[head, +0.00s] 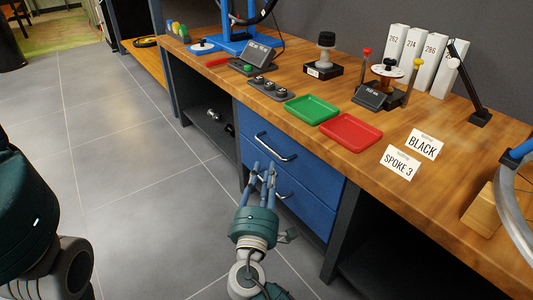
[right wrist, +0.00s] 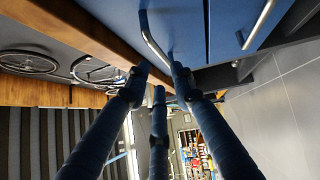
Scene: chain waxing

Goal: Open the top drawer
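The blue drawer unit (head: 304,190) sits under the wooden workbench and has two drawers. The top drawer (head: 310,165) looks closed, with a silver bar handle (head: 275,147) across its front. My right gripper (head: 263,172) is in front of the unit, below and near the top handle, and partly covers the lower handle (head: 285,190). In the right wrist view its three blue fingers (right wrist: 160,76) are spread and empty. There the top handle (right wrist: 152,40) lies just beyond the fingertips; I cannot tell if they touch. The left gripper is not in view.
The bench top (head: 245,100) overhangs the drawers. On it stand a green tray (head: 312,109), a red tray (head: 350,132), small devices and white binders. A dark open shelf (head: 205,120) is left of the drawers. The grey floor (head: 130,160) in front is clear.

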